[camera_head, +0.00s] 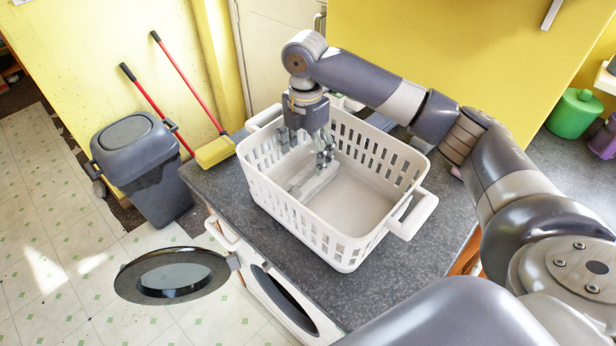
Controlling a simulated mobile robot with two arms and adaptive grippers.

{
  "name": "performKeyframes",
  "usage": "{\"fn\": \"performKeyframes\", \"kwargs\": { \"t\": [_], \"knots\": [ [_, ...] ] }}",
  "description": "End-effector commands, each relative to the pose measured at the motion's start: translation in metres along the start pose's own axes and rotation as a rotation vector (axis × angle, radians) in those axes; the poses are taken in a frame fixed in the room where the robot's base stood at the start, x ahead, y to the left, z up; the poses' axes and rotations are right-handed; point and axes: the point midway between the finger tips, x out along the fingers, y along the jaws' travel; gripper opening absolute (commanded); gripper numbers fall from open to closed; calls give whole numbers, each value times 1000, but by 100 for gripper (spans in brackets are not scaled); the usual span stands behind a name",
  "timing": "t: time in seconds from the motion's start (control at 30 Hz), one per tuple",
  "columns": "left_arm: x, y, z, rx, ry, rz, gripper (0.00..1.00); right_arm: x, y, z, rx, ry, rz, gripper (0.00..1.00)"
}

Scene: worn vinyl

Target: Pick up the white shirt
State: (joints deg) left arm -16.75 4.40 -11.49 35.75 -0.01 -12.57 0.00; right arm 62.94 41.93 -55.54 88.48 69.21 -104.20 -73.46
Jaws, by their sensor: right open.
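My right gripper (307,152) reaches down into a white laundry basket (300,228) from above, near its far left part. Its grey fingers are apart, with nothing seen between them. A narrow pale grey-white shape (313,183) shows on the basket's inside just below the fingers; I cannot tell whether it is cloth. I cannot make out a white shirt for certain anywhere. The gripper hides part of the basket's far left inside. My left gripper is not in view.
The basket stands on a dark grey counter (392,285). Below it, a front-loading washer has its round door (172,275) swung open to the left. A grey bin (140,165) and red-handled tools (190,85) stand left. A green container (574,113) is at right.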

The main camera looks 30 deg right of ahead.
Motion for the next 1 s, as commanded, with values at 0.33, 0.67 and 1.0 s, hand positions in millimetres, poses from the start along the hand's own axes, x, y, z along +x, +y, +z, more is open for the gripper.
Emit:
{"fn": "performKeyframes", "kwargs": {
  "t": [0.33,0.67,1.0],
  "knots": [
    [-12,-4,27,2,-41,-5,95,38,-1,1,1,0,0,75],
    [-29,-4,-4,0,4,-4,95,81,-6,3,1,-1,-1,75],
    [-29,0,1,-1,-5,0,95,87,-5,3,1,-1,2,66]
  ]
}}
